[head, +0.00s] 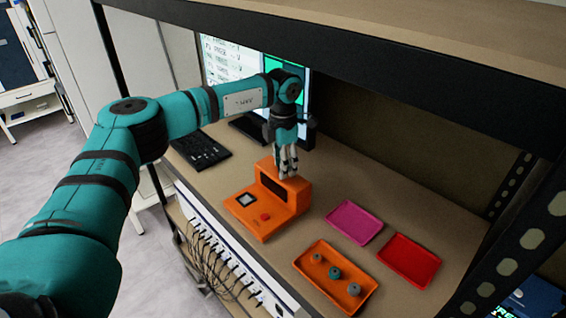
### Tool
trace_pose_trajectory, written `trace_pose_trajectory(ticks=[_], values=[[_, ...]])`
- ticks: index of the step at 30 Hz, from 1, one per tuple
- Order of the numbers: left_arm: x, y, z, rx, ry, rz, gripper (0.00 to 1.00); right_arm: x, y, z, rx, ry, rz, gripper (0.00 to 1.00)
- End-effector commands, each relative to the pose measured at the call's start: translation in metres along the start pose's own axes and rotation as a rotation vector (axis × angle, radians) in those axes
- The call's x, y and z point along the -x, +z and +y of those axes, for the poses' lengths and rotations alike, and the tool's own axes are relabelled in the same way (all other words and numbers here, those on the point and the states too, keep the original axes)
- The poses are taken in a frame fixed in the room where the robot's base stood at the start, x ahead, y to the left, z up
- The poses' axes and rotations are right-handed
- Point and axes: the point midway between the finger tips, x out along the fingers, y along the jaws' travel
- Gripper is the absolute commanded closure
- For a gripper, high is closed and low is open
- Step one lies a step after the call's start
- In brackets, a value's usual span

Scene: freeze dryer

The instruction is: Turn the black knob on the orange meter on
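The orange meter (275,214) stands on the shelf, with a dark screen on its raised rear part and a small square display and a red button on its lower front part. I cannot make out a black knob on it; my gripper covers part of its top. My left gripper (288,172) points down at the top rear of the meter, its fingers close together. Whether they are open or shut, or touch anything, is unclear. My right gripper is out of view.
An orange tray (308,257) with several small knob-like pieces lies in front right. A magenta tray (354,222) and a red tray (408,260) lie beside it. A keyboard (203,150) and monitor (230,64) stand behind left. The shelf frame's upper beam (400,82) and right post (520,235) bound the space.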

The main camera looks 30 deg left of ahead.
Motion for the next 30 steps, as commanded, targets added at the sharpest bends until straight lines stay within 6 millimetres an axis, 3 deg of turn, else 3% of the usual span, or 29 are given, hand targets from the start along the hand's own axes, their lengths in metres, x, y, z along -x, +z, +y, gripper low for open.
trace_pose_trajectory(ticks=[1,8,20,30], values=[[0.000,0.000,0.000,0.000,0.000,0.000,0.69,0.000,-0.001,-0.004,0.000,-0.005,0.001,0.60],[0.000,0.000,0.000,0.000,0.000,0.000,0.99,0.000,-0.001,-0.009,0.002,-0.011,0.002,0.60],[-0.001,0.000,0.000,-0.049,-0.001,0.001,1.00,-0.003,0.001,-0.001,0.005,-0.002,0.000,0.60],[-0.002,0.000,0.000,-0.288,-0.001,0.000,1.00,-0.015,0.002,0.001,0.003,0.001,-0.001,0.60]])
